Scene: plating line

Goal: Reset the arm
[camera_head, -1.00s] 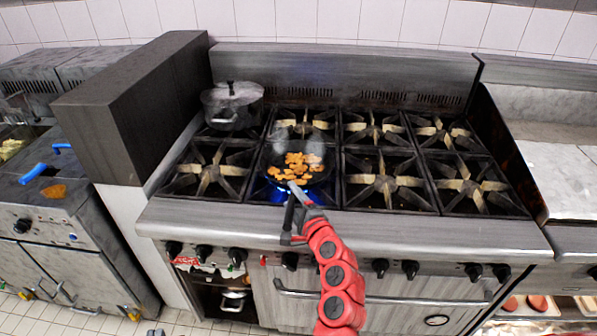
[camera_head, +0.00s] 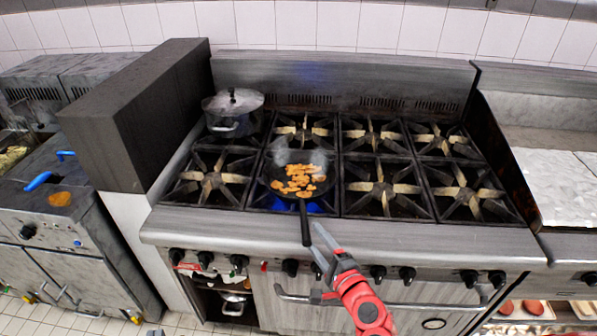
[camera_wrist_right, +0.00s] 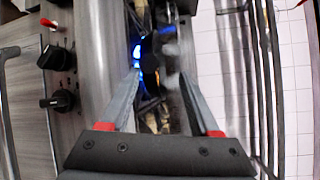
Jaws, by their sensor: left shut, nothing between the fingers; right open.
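My right gripper (camera_head: 318,243) is open and empty in front of the stove, just right of the pan handle's end. Its two grey fingers also stand apart in the right wrist view (camera_wrist_right: 157,100). A black frying pan (camera_head: 305,215) with orange-brown pieces of food (camera_head: 298,180) sits on a lit front burner, its handle pointing toward me over the stove's front edge. Only the tip of my left gripper (camera_head: 155,332) shows at the bottom edge, low and left; it is shut and empty.
A lidded pot (camera_head: 232,115) stands on the back left burner. A dark block (camera_head: 140,110) rises left of the stove (camera_head: 430,233). Control knobs (camera_head: 408,274) line its front. The other burners are clear. Steam rises over the pan.

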